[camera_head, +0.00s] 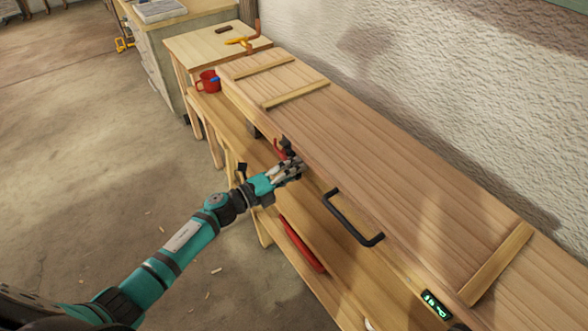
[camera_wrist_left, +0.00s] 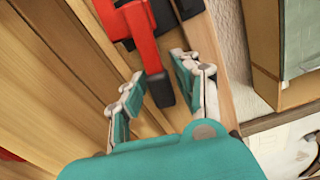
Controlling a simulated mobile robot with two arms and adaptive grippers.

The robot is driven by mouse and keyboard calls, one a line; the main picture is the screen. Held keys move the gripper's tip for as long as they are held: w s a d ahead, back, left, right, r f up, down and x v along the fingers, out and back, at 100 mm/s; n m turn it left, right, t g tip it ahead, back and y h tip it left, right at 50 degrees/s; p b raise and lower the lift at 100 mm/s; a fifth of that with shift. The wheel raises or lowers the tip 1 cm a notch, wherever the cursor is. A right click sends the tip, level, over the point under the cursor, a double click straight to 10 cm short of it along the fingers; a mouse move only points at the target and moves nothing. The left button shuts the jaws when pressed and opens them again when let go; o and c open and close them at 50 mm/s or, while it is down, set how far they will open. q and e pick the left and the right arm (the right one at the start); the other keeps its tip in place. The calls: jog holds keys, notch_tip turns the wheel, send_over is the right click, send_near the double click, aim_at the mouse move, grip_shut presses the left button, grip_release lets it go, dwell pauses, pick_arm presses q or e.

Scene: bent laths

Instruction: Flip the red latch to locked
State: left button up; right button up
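The red latch (camera_head: 279,149) is on the front edge of the long wooden bench, mostly hidden behind my left gripper (camera_head: 291,168) in the head view. In the left wrist view the latch (camera_wrist_left: 146,42) shows larger, with a red lever arm and a black end (camera_wrist_left: 160,89). My left gripper (camera_wrist_left: 158,66) is open there, one finger on each side of the lever's end. A gap shows on the left side; contact on the right is unclear. My right gripper is not in view.
A black bar handle (camera_head: 352,220) and a small panel with green lit symbols (camera_head: 436,304) sit on the bench front. A red bar-like object (camera_head: 301,245) lies below. The floor at left is mostly clear.

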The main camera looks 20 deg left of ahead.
pick_arm(q)
grip_shut()
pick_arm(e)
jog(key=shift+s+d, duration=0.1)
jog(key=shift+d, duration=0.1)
pick_arm(q)
jog(key=shift+f, duration=0.1)
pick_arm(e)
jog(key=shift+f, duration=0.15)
